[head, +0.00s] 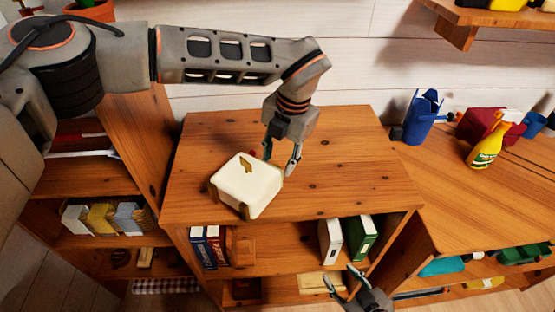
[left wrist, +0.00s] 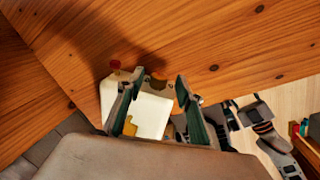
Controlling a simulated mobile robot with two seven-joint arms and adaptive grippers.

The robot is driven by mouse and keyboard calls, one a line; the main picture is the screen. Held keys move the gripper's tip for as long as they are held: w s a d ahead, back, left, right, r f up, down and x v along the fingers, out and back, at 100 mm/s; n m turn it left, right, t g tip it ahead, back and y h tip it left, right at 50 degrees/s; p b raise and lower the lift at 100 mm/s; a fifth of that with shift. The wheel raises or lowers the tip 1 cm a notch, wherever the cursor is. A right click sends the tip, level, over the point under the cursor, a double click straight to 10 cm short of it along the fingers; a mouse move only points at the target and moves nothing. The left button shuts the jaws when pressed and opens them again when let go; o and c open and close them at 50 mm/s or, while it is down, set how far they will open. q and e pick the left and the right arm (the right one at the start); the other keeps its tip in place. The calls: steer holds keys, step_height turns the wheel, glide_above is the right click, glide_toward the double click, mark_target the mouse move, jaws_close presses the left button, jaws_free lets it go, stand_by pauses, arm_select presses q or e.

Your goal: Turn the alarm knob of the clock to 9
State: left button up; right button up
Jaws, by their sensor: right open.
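The clock is a cream-white box (head: 250,183) with golden-brown corner feet and a gold piece on top. It sits on the wooden cabinet top, and its dial is not visible. A small red knob (head: 253,154) sticks out at its far side. My left gripper (head: 281,158) is open, pointing down just behind the clock's far right side. In the left wrist view its fingers (left wrist: 160,75) are apart, with the clock (left wrist: 150,112) and a brown knob (left wrist: 157,76) seen between them. The red knob (left wrist: 115,64) lies left of the fingers; contact cannot be told. My right gripper (head: 347,284) is open and empty, low in front of the cabinet.
The cabinet top (head: 350,170) is bare around the clock. Books (head: 360,237) stand on the shelf below. A lower desk at right holds a blue cup (head: 422,118), a yellow spray bottle (head: 488,146) and a red box (head: 488,127). A white plank wall stands behind.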

arm_select(q)
steer(key=shift+w+a+f, duration=0.1)
steer(key=shift+w+f, duration=0.05)
steer(key=shift+f, duration=0.65)
arm_select(e)
steer(key=shift+w+r, duration=0.25)
steer(key=shift+r, duration=0.15)
arm_select(q)
jaws_close()
arm_select(e)
steer(key=shift+s+f, duration=0.1)
steer(key=shift+f, duration=0.15)
arm_select(q)
steer(key=shift+w+a+g+h+b, duration=0.1)
steer(key=shift+a+g+h+b, duration=0.15)
steer(key=shift+g+h, duration=0.3)
steer(key=g+h, duration=0.1)
steer(key=g+h+b, duration=0.1)
steer(key=h, duration=0.1)
steer(key=shift+w+a, duration=0.15)
steer(key=shift+w, duration=0.05)
steer(key=shift+g+h+b, duration=0.4)
steer(key=shift+g+h, duration=0.15)
steer(key=shift+h, duration=0.1)
arm_select(e)
steer(key=shift+a+f, duration=0.1)
steer(key=shift+f, duration=1.05)
steer(key=shift+s+f, duration=0.15)
steer(key=shift+f, duration=0.05)
